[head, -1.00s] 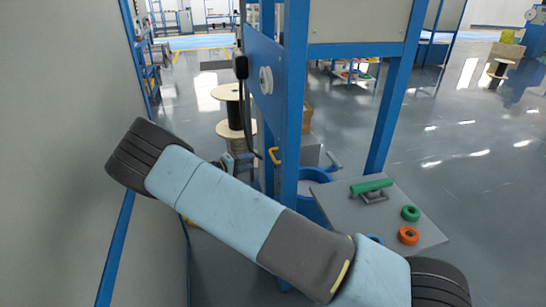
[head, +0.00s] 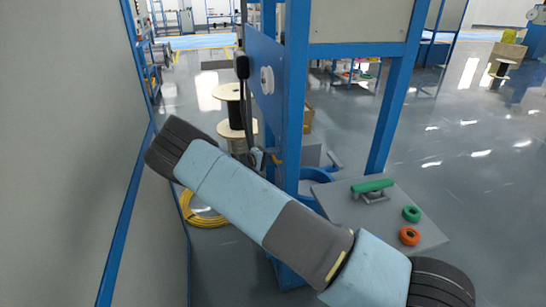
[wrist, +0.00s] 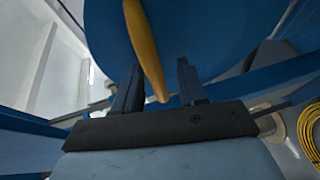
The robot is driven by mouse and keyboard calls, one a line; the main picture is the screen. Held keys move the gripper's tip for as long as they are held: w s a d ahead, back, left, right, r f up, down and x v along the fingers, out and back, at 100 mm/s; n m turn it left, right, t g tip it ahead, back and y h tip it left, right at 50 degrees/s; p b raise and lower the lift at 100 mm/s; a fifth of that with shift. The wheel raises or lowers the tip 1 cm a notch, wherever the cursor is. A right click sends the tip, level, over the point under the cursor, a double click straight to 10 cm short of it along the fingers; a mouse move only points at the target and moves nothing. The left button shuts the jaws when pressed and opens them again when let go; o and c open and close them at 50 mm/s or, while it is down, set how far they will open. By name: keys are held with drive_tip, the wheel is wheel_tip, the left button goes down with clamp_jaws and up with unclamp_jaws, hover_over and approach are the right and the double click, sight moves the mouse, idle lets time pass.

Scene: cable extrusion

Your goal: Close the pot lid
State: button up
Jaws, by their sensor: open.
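In the wrist view, a large blue rounded surface (wrist: 205,35), apparently the pot lid, fills the upper middle. A yellow handle (wrist: 146,48) stands out from it. My gripper (wrist: 159,65) is open, with its two dark fingers on either side of the handle's lower end; contact cannot be told. In the head view, the small orange-yellow handle (head: 277,158) shows beside the blue post, and my gripper (head: 256,158) is just left of it, partly hidden by my arm. A blue round pot (head: 315,174) shows behind the post, partly covered.
A blue frame post (head: 297,100) stands right by my gripper. A grey table (head: 425,235) at right holds a green-handled tool (head: 371,187), a green ring (head: 411,214) and an orange ring (head: 409,236). A yellow coil (head: 207,219) lies on the floor. A grey wall is at left.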

clamp_jaws()
idle(0.3)
drive_tip(key=shift+f, duration=0.1)
